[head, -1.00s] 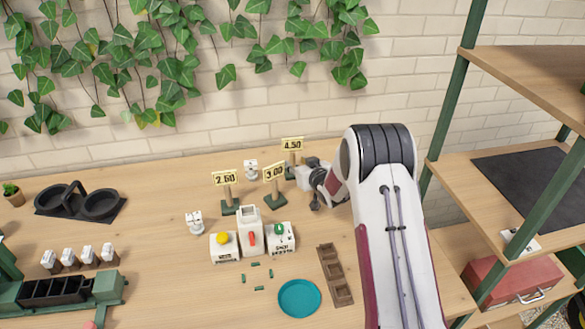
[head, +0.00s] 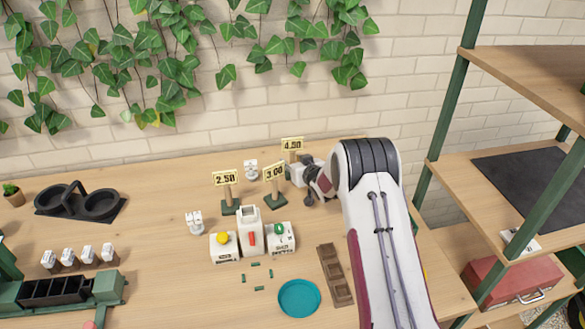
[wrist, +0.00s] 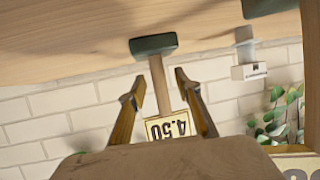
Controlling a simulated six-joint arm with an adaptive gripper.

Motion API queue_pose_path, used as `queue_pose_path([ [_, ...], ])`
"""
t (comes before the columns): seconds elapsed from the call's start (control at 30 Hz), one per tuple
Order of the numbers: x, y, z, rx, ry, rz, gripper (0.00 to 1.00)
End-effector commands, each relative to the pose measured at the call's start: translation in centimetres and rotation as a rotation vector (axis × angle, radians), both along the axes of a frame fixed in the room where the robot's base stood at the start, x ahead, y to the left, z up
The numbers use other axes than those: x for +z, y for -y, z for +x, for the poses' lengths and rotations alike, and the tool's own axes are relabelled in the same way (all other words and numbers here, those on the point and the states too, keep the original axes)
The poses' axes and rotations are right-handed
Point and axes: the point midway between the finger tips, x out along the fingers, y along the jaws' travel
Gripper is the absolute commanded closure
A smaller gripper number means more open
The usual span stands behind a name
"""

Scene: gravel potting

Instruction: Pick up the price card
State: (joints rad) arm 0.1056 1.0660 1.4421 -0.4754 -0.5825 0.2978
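Three yellow price cards stand on wooden stems with green bases at the back of the table: 2.50 (head: 225,178), 3.00 (head: 274,172) and 4.50 (head: 292,143). My gripper (head: 300,178) is just in front of the 4.50 card and hides its lower part in the head view. In the wrist view the 4.50 card (wrist: 167,128) appears upside down, its green base (wrist: 153,44) at the top. My gripper (wrist: 160,82) is open there, with one finger on each side of the wooden stem. Gaps show between fingers and stem; the gripper looks empty.
White boxes with yellow, red and green knobs (head: 250,238) stand in front of the cards. A small white item (head: 251,169) stands behind them. A teal dish (head: 299,298) and a brown tray (head: 327,250) lie nearer. The brick wall is close behind.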

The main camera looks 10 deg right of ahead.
Motion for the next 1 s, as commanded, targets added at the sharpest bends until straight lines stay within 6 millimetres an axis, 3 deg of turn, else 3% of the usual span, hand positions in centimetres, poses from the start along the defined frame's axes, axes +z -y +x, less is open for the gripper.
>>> queue_pose_path([
  [0.67,-0.18,-0.10,0.47,0.000,0.000,0.000,0.67],
  [0.8,-0.19,-0.10,0.46,0.000,0.000,0.000,1.00],
  [1.0,-0.08,-0.10,0.51,0.000,0.002,0.000,1.00],
])
